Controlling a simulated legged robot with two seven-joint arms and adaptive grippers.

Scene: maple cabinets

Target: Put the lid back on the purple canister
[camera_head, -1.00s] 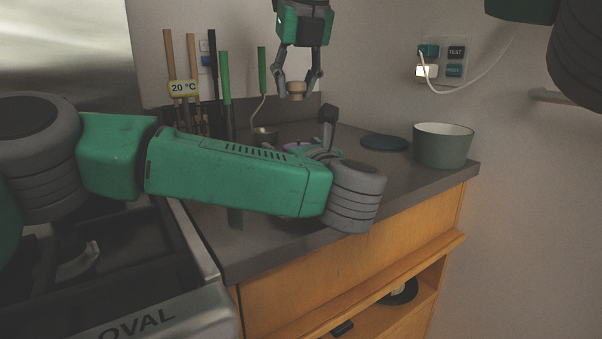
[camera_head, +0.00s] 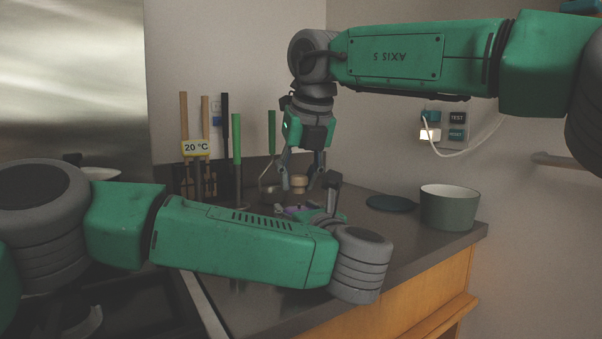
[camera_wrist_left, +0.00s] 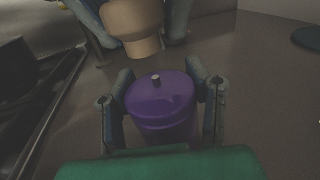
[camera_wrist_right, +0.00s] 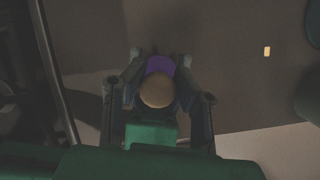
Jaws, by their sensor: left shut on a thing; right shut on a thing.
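The purple canister (camera_wrist_left: 162,106) stands upright between the fingers of my left gripper (camera_wrist_left: 160,78), which is shut on it. In the head view only a sliver of the canister (camera_head: 292,211) shows behind my left arm. My right gripper (camera_wrist_right: 162,60) is shut on the tan lid (camera_wrist_right: 157,90), a stopper shape with a narrower lower part. The lid also shows in the head view (camera_head: 300,183) and left wrist view (camera_wrist_left: 134,27). It is above the canister and appears apart from it; the exact gap is unclear.
A grey-green bowl (camera_head: 449,209) and a dark flat disc (camera_head: 391,203) are on the counter to the right. Several upright utensils, including a green-handled one (camera_head: 237,150), stand behind at left. The stove (camera_head: 95,318) is at lower left.

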